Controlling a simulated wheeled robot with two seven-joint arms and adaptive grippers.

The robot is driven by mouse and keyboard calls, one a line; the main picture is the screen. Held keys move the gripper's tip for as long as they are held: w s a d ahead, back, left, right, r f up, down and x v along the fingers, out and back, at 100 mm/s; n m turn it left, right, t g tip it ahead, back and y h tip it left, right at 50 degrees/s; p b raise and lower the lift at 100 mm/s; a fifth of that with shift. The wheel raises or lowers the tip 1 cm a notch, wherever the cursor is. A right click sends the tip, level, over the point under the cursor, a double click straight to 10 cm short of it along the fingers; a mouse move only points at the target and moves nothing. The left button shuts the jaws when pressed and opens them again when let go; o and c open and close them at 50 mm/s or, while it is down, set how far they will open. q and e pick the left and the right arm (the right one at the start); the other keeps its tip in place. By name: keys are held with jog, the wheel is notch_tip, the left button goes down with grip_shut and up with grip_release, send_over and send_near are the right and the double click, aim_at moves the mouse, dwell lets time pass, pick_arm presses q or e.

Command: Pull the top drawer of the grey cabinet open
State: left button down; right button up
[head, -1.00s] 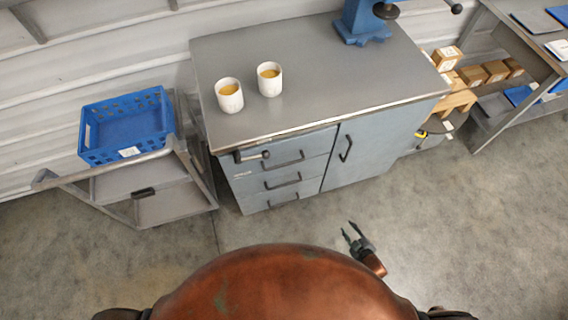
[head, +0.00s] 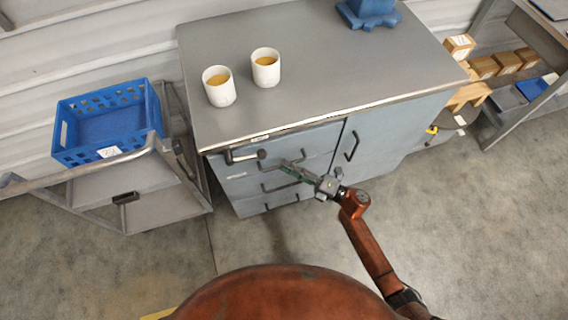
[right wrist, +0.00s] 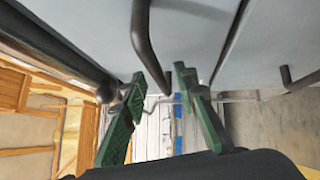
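The grey cabinet (head: 380,140) stands ahead, with a stack of drawers on its left and a door on its right. The top drawer (head: 240,171) looks shut, its front in line with the others. My right gripper (head: 291,170) is at the top drawer's dark bar handle (head: 302,156), partly covering it. In the right wrist view, its green fingers (right wrist: 160,82) are apart, and the handle (right wrist: 145,45) reaches down between the fingertips. I cannot tell whether they touch it. My left gripper is not in view.
Two white cups (head: 219,92) stand on the cabinet top. A trolley with a blue crate (head: 108,124) is at left. Floor in front is clear.

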jog(key=shift+x, duration=0.95)
grip_shut()
jog(key=shift+f, duration=0.1)
